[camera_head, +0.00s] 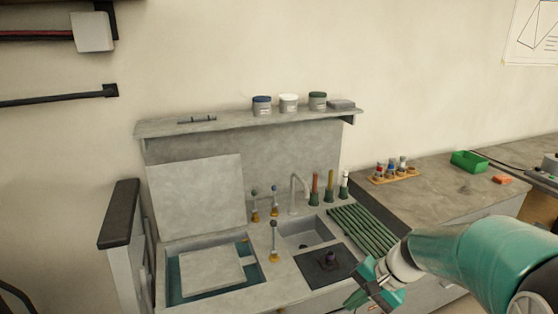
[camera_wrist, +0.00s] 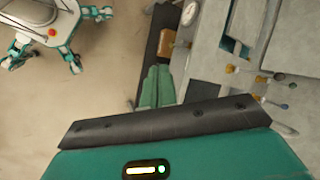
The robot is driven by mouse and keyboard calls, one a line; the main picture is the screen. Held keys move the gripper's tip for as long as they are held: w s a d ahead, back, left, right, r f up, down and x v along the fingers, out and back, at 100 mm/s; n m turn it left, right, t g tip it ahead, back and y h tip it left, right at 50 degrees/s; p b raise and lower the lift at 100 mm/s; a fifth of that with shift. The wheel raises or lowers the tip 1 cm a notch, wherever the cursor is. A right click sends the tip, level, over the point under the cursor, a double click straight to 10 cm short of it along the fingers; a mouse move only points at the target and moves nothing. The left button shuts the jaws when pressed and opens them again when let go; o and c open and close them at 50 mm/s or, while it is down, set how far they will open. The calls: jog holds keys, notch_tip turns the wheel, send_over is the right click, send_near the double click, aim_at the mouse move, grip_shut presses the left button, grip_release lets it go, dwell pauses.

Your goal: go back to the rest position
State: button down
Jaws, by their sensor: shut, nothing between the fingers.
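My gripper (camera_head: 373,288) is low at the right of the head view, in front of the worktop's right end and partly cut off by the lower edge. Its teal fingers also show in the wrist view (camera_wrist: 156,78), side by side and shut. No object shows between them. My teal arm comes in from the right of the head view.
A grey sink unit has a basin (camera_head: 305,233), a dark square plate (camera_head: 326,264) and a green slatted rack (camera_head: 364,231). A shelf (camera_head: 220,124) holds jars. At right, a counter (camera_head: 448,192) bears a wooden bottle rack (camera_head: 394,177) and green bin (camera_head: 468,161).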

jog(key=s+a+r+n+t+h, duration=0.1)
jog(key=s+r+n+t+h, duration=0.3)
jog(key=s+r, duration=0.8)
jog(key=shift+s+a+n+h, duration=0.25)
jog(key=shift+s+n+h, duration=0.75)
jog(key=shift+s+n, duration=0.7)
